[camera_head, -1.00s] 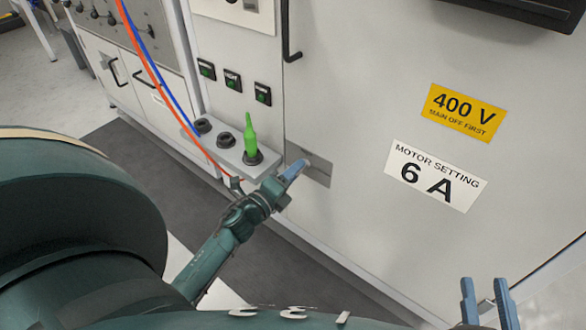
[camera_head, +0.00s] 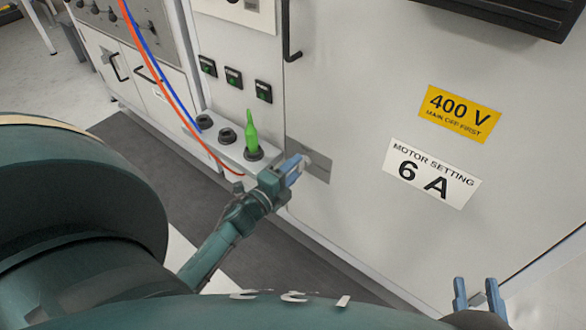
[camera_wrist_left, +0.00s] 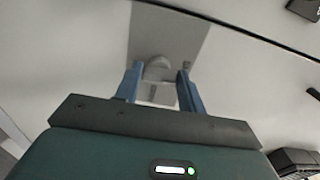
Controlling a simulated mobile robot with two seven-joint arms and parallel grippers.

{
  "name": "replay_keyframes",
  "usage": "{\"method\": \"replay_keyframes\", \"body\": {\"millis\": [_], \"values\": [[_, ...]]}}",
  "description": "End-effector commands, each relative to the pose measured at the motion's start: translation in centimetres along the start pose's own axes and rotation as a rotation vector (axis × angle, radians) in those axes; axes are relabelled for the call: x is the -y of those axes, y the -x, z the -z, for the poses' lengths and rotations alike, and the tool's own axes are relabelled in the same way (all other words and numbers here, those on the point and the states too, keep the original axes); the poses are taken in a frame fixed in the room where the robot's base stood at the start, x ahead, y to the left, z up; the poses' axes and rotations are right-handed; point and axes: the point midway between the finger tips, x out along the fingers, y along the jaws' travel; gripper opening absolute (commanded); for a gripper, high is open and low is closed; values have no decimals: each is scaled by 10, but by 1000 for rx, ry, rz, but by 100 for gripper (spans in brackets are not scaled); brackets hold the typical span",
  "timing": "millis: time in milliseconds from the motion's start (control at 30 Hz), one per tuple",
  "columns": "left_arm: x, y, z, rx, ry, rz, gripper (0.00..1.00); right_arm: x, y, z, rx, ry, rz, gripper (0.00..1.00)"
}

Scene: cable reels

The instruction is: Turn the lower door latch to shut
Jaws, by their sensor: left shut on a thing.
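The lower door latch is a small pale handle (camera_wrist_left: 157,70) on a grey plate (camera_head: 318,173) at the lower left of the large cabinet door. My left gripper (camera_head: 298,166) is at this plate in the head view. In the left wrist view its blue fingers (camera_wrist_left: 158,88) stand on either side of the latch handle, shut on it. The fingers hide part of the handle in the head view, and its exact angle is hard to tell. My right gripper (camera_head: 478,294) is at the lower right, its two fingers apart and empty.
The door (camera_head: 370,80) carries a yellow 400 V label (camera_head: 460,113) and a white motor label (camera_head: 432,173). Red and blue cables (camera_head: 165,84) hang nearby.

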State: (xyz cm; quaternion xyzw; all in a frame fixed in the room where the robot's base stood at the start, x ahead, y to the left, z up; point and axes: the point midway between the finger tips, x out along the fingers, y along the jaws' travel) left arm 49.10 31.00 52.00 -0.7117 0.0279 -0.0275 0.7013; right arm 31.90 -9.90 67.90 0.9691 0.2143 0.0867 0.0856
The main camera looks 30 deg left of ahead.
Motion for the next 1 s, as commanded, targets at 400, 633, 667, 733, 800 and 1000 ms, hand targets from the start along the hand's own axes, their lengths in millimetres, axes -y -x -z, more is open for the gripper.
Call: {"method": "replay_keyframes", "body": {"millis": [400, 633, 667, 733, 800, 1000], "values": [[0, 0, -1, 2, 1, 0, 61, -2, -2, 5, -11, 2, -3, 28], [0, 0, 0, 1, 1, 0, 61, -2, -2, 6, -14, 2, -3, 28], [0, 1, 0, 1, 1, 0, 61, -2, -2, 6, -14, 2, -3, 28], [0, 5, 0, 1, 1, -1, 61, -3, -2, 8, -14, 4, -3, 28], [0, 14, 0, 1, 1, -3, 61, -3, -2, 10, -14, 7, -3, 28], [1, 55, 0, 2, 3, -4, 61, -4, -2, 8, 12, 15, -1, 28]]}}
